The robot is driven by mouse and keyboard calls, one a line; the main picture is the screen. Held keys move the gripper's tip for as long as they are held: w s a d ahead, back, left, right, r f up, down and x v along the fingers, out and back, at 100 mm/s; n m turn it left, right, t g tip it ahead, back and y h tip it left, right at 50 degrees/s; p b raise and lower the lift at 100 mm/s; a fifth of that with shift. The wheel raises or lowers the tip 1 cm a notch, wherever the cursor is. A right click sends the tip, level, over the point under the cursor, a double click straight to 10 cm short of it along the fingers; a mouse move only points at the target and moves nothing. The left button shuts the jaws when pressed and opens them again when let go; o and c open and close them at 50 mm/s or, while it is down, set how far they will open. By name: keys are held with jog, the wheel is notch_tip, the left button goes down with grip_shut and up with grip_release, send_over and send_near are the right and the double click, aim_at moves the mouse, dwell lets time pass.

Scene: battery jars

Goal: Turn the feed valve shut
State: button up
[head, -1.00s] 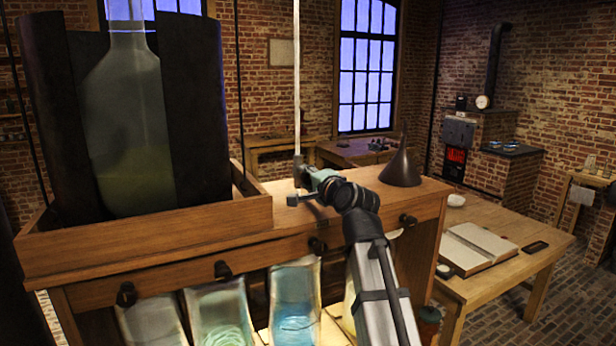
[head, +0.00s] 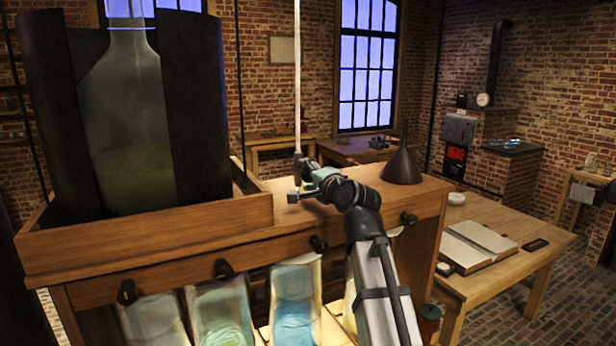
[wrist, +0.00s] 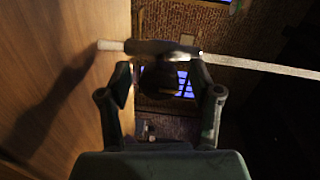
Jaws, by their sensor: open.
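A thin pale tube (head: 297,75) hangs down in the head view to a small grey fitting at my gripper, which I take for the feed valve (head: 298,165). In the wrist view the pale tube (wrist: 258,65) runs across the top, with the dark valve body (wrist: 165,47) on it. My gripper (wrist: 161,72) is open, with one finger on each side of a dark, blurred part below that body. I cannot tell whether the fingers touch it or how the valve is turned. In the head view my gripper (head: 308,180) is above the wooden cabinet top.
A large glass bottle (head: 125,120) stands in a wooden tray (head: 150,240) at left. A dark funnel (head: 401,165) stands right of my gripper on the cabinet top (head: 365,180). Glass jars (head: 295,300) sit below. A table (head: 510,215) with an open book is at right.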

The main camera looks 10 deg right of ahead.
jog(key=v, duration=1.1)
jog(key=shift+s, duration=0.4)
jog(key=shift+d, duration=0.1)
